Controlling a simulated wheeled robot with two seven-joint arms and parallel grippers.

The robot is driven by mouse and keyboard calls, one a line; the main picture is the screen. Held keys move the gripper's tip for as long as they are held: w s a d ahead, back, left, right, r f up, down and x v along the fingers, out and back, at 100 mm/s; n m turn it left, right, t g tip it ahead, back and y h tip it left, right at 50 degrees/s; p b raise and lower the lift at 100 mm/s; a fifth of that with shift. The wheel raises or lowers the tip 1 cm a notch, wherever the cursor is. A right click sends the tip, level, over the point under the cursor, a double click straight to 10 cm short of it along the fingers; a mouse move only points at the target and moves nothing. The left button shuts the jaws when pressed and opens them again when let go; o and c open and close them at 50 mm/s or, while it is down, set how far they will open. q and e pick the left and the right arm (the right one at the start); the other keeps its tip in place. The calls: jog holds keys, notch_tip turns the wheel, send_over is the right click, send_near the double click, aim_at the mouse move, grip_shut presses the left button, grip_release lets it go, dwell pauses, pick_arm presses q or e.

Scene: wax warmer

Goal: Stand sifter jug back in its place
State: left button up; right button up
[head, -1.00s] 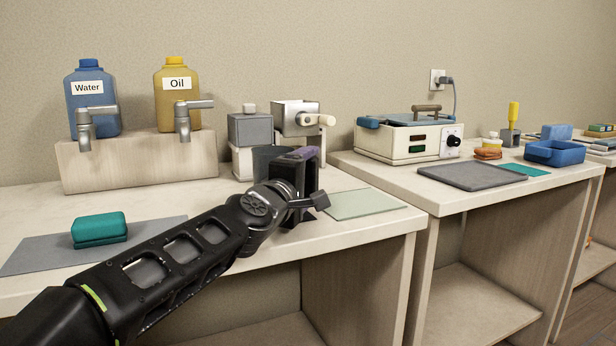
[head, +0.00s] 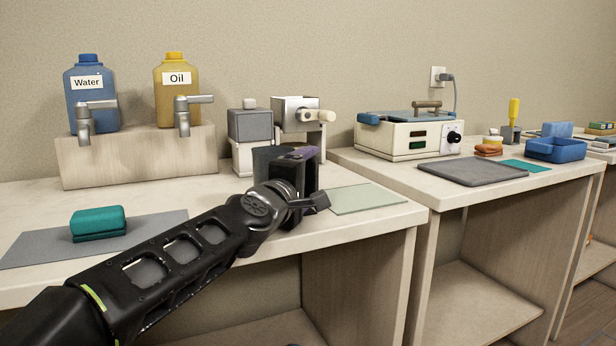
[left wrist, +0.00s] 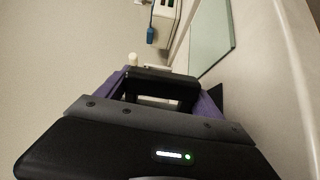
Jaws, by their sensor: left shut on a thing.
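My left gripper (head: 303,172) reaches over the near table from the left and is shut. A dark grey round jug (head: 267,160), which I take as the sifter jug, shows just left of and behind the fingers, mostly hidden by them. In the left wrist view, the purple fingers of my left gripper (left wrist: 155,93) have a dark piece (left wrist: 160,84) between them, probably the jug's handle. The jug's base is hidden, so I cannot tell whether it touches the table. My right gripper is not in view.
A grey mill (head: 250,126) and a cranked machine (head: 296,115) stand behind the gripper. A pale green mat (head: 368,198) lies bare to the right. A teal block (head: 98,222) sits on a grey mat (head: 40,250) at left. Water (head: 90,100) and oil (head: 176,95) jars stand on a riser.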

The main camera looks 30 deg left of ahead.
pick_arm(q)
jog(key=o, duration=2)
jog(key=shift+o, duration=0.6)
jog(key=shift+f, duration=0.15)
jog(key=shift+s, duration=0.1)
jog(key=shift+s+d+f, duration=0.1)
jog(key=shift+s+d, duration=0.05)
jog(key=shift+s, duration=0.5)
jog(key=shift+s+d, duration=0.15)
jog(key=shift+s, duration=0.45)
jog(key=shift+s+d, duration=0.2)
jog(key=shift+s, duration=1.1)
jog(key=shift+s+d, duration=0.2)
jog(key=shift+s, duration=1.1)
